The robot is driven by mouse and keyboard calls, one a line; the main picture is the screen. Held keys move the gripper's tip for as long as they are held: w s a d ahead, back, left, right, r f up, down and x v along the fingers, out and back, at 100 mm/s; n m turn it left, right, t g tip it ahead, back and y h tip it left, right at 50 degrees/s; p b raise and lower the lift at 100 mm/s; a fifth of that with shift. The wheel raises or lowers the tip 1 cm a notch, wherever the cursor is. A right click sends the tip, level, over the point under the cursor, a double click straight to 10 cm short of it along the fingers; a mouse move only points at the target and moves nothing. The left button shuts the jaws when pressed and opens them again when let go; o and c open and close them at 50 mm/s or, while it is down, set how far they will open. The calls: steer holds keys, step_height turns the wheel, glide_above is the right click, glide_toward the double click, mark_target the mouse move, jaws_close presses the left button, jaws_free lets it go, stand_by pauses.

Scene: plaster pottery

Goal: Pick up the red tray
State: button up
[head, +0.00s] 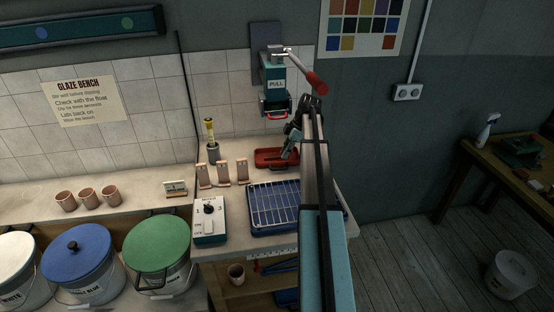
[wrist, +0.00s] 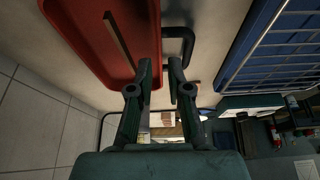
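The red tray (head: 270,154) lies on the bench near the tiled wall. In the wrist view the red tray (wrist: 87,35) fills the upper left, with a dark bar (wrist: 118,38) lying across it. A black loop handle (wrist: 191,45) stands out from its right edge. My gripper (head: 289,150) is at the tray's right side. In the wrist view my gripper (wrist: 160,66) has its fingers apart with nothing clamped between them. The left fingertip overlaps the tray's edge and the right one is near the handle. Whether either touches is unclear.
A blue tray with a wire rack (head: 273,205) lies in front of the red tray. A control box (head: 209,220), small terracotta pieces (head: 223,172) and a cup holding a yellow-topped tool (head: 213,152) stand to the left. A wall-mounted device with a red-ended lever (head: 276,85) hangs above.

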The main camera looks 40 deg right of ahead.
mark_target(281, 159)
steer(key=shift+p+x, duration=0.65)
steer(key=shift+x, duration=1.55)
jaws_close()
steer(key=shift+r, duration=0.2)
